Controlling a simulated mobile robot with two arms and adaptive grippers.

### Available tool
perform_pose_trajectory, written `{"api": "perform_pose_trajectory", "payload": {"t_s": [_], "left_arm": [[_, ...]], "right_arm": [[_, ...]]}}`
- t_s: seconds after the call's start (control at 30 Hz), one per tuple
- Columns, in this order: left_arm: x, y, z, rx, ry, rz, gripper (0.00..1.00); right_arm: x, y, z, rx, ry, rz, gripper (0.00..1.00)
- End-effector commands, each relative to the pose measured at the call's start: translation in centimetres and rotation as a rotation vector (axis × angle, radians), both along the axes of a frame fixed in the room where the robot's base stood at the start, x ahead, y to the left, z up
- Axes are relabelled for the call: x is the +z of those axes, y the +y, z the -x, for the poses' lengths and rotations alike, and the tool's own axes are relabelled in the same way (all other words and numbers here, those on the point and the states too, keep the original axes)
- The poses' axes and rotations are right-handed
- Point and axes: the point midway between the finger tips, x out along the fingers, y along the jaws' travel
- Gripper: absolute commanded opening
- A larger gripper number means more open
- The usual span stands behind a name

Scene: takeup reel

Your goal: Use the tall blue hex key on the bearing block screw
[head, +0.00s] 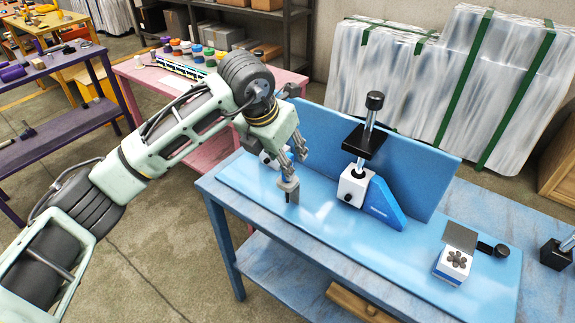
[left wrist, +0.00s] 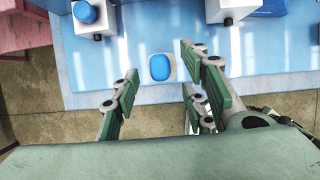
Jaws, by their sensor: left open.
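My left gripper (head: 291,172) points down over the left part of the blue workbench, open. In the left wrist view a small white piece with a rounded blue top (left wrist: 160,67) shows between the spread fingers, apart from both. I cannot tell whether this is the blue hex key seen end-on. I cannot tell which screw is the bearing block's. My right gripper is not in view.
A blue upright panel (head: 425,170) runs behind the blocks. A white and blue box with a dark knob (head: 456,261) stands at the right. In the left wrist view a white block with a blue knob (left wrist: 86,12) stands at top left. The bench's front strip is fairly clear.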

Motion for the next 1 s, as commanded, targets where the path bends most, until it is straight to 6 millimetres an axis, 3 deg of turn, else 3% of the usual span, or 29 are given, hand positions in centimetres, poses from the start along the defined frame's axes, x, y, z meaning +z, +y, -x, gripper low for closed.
{"api": "perform_pose_trajectory", "payload": {"t_s": [0.07,0.23,0.5,1.0], "left_arm": [[-0.7,-0.7,-0.4,0.000,0.007,0.001,0.40],[-2.7,-1.0,-1.1,0.001,0.004,0.002,0.40],[-3.1,-1.1,-1.2,-0.001,0.001,0.002,0.40],[-3.1,-1.1,-1.2,0.000,0.000,0.002,0.00]], "right_arm": [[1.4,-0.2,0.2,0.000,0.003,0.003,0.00],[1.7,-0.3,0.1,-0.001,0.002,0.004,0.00],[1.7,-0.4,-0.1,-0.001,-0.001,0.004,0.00],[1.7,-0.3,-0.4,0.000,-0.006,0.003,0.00]]}}
